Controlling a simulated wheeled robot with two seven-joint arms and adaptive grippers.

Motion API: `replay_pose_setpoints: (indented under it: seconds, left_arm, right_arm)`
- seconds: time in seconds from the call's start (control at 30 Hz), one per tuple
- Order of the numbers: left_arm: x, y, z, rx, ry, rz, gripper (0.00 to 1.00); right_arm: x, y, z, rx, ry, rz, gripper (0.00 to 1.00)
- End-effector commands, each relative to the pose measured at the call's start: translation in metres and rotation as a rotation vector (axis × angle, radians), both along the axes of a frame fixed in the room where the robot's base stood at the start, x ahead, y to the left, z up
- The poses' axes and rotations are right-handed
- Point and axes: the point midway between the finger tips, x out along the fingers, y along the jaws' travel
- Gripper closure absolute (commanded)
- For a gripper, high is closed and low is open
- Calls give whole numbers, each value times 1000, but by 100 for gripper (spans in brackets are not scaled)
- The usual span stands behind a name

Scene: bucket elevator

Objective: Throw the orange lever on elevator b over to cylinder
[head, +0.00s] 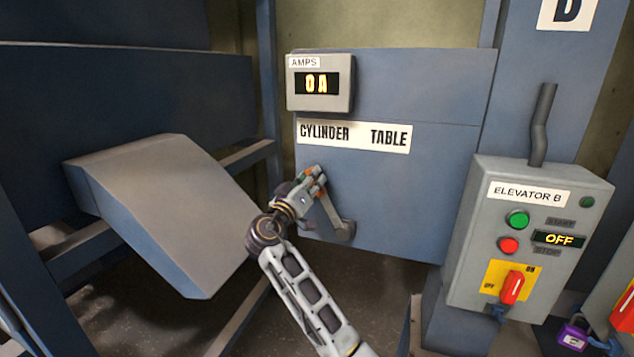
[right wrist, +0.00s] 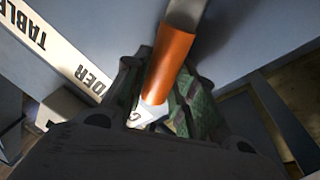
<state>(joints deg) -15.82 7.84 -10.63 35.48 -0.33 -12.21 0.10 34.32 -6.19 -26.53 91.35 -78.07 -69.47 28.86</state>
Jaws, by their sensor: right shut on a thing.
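The lever (head: 331,214) on the blue panel has a grey arm with its pivot at the lower right, and it leans up and left toward the CYLINDER end of the CYLINDER TABLE label (head: 353,134). Its orange grip (right wrist: 170,62) shows large in the right wrist view, between the dark fingers. My right gripper (head: 314,181) is shut on this grip, hiding most of it in the head view. My left gripper is not in view.
An AMPS display (head: 320,83) above reads 0 A. The ELEVATOR B control box (head: 473,245) stands to the right, its display reading OFF, with buttons, a red switch (head: 512,287) and a purple padlock (head: 572,337). A sloped grey chute (head: 165,205) lies left of my right arm.

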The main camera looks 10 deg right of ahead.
Motion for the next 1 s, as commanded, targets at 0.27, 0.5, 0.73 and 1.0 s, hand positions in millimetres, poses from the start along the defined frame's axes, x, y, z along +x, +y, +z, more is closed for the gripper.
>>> replay_pose_setpoints:
  seconds: [0.27,0.5,0.73,1.0]
  left_arm:
    - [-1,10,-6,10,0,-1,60]
    - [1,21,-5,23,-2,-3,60]
    - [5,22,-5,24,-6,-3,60]
    - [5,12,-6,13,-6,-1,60]
  right_arm:
    - [6,10,-10,-54,43,0,100]
    - [7,11,-11,-64,49,0,100]
    - [7,12,-11,-65,50,1,64]
    - [7,11,-9,-64,45,0,51]
